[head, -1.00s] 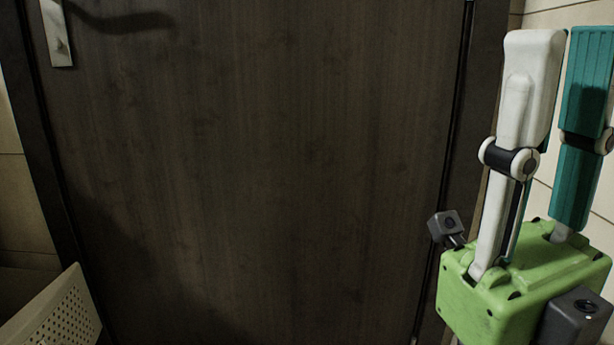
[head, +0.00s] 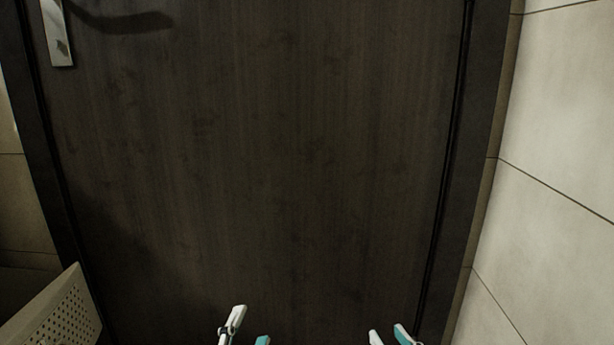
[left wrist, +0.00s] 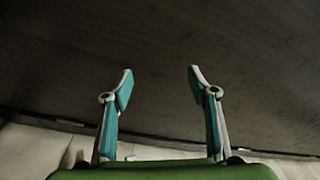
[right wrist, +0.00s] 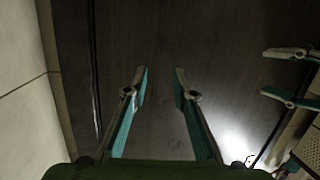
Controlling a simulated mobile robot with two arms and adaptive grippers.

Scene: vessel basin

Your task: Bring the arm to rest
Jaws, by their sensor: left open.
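My left gripper (head: 250,325) shows only its fingertips at the bottom edge of the head view, left of centre. In the left wrist view (left wrist: 160,70) its white and teal fingers are apart with nothing between them. My right gripper (head: 388,334) also shows just its fingertips at the bottom edge, further right. In the right wrist view (right wrist: 160,70) its fingers are spread and empty. The left gripper's fingers also show at the right of the right wrist view (right wrist: 290,75). Both arms behind the fingers are out of the head view.
A dark wooden door (head: 270,160) fills the head view, with a metal handle plate (head: 57,32) at upper left. A pale tiled wall (head: 555,150) stands at the right. A beige perforated object (head: 62,308) is at lower left.

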